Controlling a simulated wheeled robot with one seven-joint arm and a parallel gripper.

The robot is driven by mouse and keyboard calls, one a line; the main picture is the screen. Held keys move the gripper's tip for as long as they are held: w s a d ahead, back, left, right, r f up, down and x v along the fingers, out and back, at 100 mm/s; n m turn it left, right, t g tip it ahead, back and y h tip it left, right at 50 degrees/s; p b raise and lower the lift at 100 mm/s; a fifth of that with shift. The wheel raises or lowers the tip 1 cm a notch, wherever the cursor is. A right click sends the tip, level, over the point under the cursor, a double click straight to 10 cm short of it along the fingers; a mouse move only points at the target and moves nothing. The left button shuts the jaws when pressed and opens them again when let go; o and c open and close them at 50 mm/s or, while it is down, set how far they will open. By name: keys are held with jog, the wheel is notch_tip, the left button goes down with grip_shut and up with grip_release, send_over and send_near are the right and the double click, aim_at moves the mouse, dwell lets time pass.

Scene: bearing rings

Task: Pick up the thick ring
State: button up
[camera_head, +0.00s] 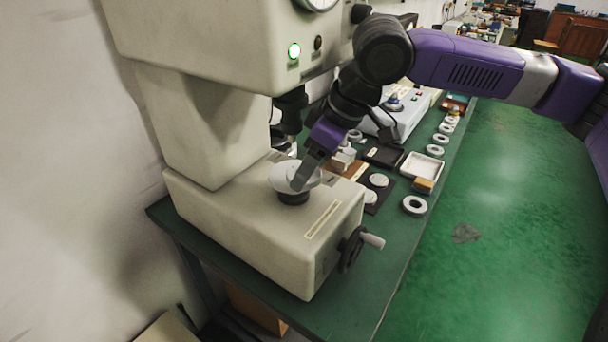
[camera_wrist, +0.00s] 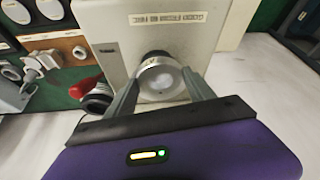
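Several pale rings lie along the right edge of the green bench in the head view. The nearest ring (camera_head: 414,205) looks the largest, lying flat with its hole showing. I cannot tell for certain which ring is the thick one. My gripper (camera_head: 301,180) is over the press base, at a pale round piece (camera_head: 281,180) on a dark pedestal (camera_head: 293,198). In the wrist view, the fingers of my gripper (camera_wrist: 161,80) are spread on either side of this round piece (camera_wrist: 160,84). Whether the fingertips touch it is unclear.
The beige press (camera_head: 240,215) stands close around my gripper, with its head above and a crank (camera_head: 355,246) at the front right. A white tray (camera_head: 421,169), a black tray (camera_head: 384,157) and pale discs (camera_head: 379,180) lie behind.

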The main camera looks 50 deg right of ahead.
grip_shut()
jog(key=shift+r, duration=0.1)
